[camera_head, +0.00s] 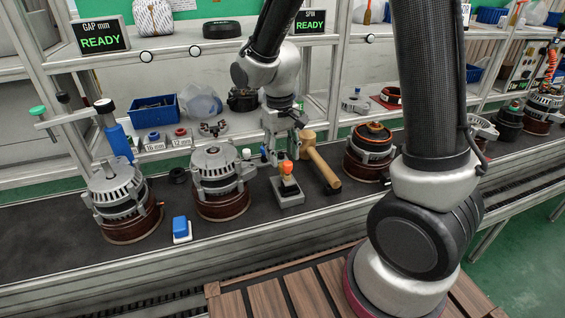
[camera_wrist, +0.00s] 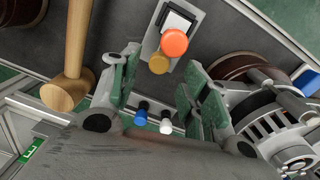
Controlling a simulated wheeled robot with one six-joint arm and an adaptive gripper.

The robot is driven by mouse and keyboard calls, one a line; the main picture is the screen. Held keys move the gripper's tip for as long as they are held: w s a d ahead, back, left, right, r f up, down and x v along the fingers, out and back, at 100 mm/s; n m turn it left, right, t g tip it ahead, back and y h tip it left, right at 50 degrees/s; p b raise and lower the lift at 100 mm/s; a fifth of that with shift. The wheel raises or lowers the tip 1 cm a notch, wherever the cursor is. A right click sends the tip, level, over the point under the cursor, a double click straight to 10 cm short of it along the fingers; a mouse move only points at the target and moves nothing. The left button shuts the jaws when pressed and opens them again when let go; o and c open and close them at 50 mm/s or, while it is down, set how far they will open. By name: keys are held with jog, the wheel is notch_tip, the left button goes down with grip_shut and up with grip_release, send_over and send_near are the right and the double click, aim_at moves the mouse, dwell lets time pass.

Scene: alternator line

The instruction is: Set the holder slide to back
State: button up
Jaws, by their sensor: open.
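My gripper (camera_head: 281,153) is open and empty, just above and behind the knob.
A wooden-handled mallet (camera_head: 322,168) lies close to the right of the holder. Alternators stand to the left (camera_head: 220,178) and right (camera_head: 370,150) on the conveyor. A blue-topped block (camera_head: 181,228) lies front left. Small blue (camera_wrist: 141,117) and white (camera_wrist: 166,124) pegs show between the fingers.

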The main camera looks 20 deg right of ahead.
jog(key=shift+d+f, duration=0.1)
jog(key=shift+f, duration=1.9)
grip_shut()
